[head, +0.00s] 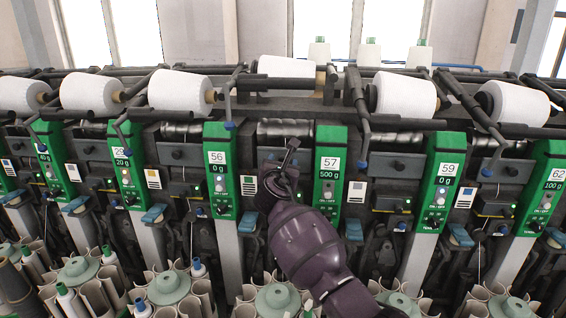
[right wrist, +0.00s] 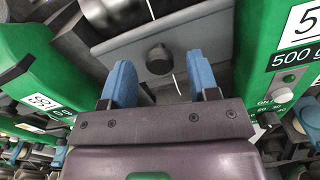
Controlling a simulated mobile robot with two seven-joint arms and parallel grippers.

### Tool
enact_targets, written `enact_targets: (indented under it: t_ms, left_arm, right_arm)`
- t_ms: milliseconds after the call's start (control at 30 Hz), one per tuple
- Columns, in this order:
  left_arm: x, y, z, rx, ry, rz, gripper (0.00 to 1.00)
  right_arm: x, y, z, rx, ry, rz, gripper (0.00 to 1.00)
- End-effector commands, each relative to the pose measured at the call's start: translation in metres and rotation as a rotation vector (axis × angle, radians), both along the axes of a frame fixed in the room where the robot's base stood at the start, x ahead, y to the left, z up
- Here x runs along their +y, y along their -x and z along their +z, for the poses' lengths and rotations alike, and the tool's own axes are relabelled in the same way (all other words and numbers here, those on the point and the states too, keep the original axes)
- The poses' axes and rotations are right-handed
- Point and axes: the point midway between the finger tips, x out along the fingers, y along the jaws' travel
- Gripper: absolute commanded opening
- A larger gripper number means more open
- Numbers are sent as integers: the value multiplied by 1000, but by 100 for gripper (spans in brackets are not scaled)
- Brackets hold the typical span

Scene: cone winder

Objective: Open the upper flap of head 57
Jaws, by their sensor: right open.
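Head 57 has a green panel (head: 329,170) marked 57 and 500 g; part of it also shows at the right of the right wrist view (right wrist: 287,60). To its left, below the metal roller, is the grey upper flap (right wrist: 205,40) with a dark round knob (right wrist: 160,60). The flap looks shut. My right gripper (right wrist: 162,80) is open, its two blue fingers pointing at the flap, one on each side of the knob in the picture. I cannot tell whether they touch it. In the head view my right gripper (head: 286,160) hides part of the flap. My left gripper is not in view.
Green panel 56 (head: 220,170) stands close on the left of my right gripper. The roller (head: 285,129) and a white yarn cone (head: 287,68) are above. Tubes in round holders (head: 277,298) stand below. Other heads continue on both sides.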

Motion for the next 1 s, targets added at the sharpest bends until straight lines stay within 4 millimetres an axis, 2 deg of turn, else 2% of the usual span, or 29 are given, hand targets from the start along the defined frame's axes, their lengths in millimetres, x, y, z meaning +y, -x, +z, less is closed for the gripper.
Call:
enact_targets:
  t_ms: [233,633,1000]
  left_arm:
    - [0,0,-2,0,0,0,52]
    - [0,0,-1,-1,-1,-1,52]
    - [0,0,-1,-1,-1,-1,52]
  right_arm:
    - [-3,-17,0,0,2,0,55]
    - [-4,-21,0,0,-1,0,55]
    - [-4,-21,0,0,0,0,0]
